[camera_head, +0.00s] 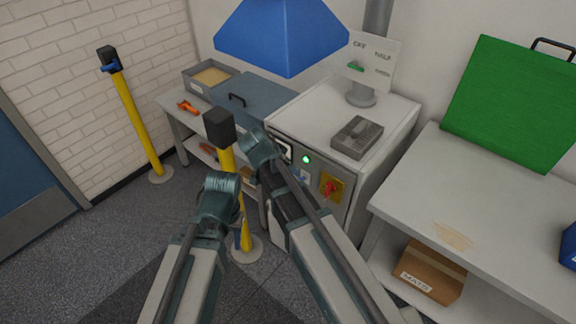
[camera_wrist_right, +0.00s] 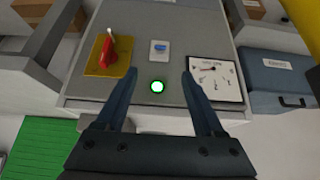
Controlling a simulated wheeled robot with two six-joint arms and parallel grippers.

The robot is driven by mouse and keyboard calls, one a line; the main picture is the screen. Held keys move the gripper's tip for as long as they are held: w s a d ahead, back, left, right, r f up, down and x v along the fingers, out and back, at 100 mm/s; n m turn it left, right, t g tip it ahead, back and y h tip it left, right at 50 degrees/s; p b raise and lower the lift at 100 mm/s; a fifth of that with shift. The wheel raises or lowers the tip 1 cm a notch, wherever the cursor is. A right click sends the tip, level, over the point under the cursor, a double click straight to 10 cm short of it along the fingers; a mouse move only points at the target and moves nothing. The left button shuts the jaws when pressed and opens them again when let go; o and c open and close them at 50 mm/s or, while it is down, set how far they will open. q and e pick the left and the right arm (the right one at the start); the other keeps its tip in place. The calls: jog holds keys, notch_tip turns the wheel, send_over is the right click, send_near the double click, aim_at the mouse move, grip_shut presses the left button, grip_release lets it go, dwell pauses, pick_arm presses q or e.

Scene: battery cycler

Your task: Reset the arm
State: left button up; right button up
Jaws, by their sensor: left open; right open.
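The grey-white machine (camera_head: 340,103) has a front panel with a lit green button (camera_head: 306,159), a red rotary switch on a yellow plate (camera_head: 331,187) and a dial gauge (camera_head: 284,150). My right gripper (camera_wrist_right: 160,76) is open and empty, facing this panel. In the right wrist view the lit button (camera_wrist_right: 157,87) shows between its fingers, the red switch (camera_wrist_right: 107,52) left and the gauge (camera_wrist_right: 214,79) right. Whether a finger touches the panel I cannot tell. My left gripper (camera_head: 222,186) is open, low in front of a yellow post; its fingertips are hard to make out.
A yellow post (camera_head: 226,160) stands close to both my arms, another (camera_head: 138,122) by the brick wall. A bench with a blue-grey case (camera_head: 262,98) is left of the machine. A white table (camera_head: 480,200) with a green case (camera_head: 512,103) is at right. A blue hood (camera_head: 282,35) hangs above.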

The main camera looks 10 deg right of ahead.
dwell(0.3)
jog(key=s+a+f+n+g+y, duration=0.1)
jog(key=s+a+n+g+y, duration=0.1)
jog(key=s+a+n, duration=0.2)
jog(key=s+a+f+n+g+y, duration=0.2)
jog(key=s+a+n, duration=0.2)
jog(key=s+n, duration=0.6)
jog(key=s, duration=0.6)
jog(key=shift+f, duration=0.25)
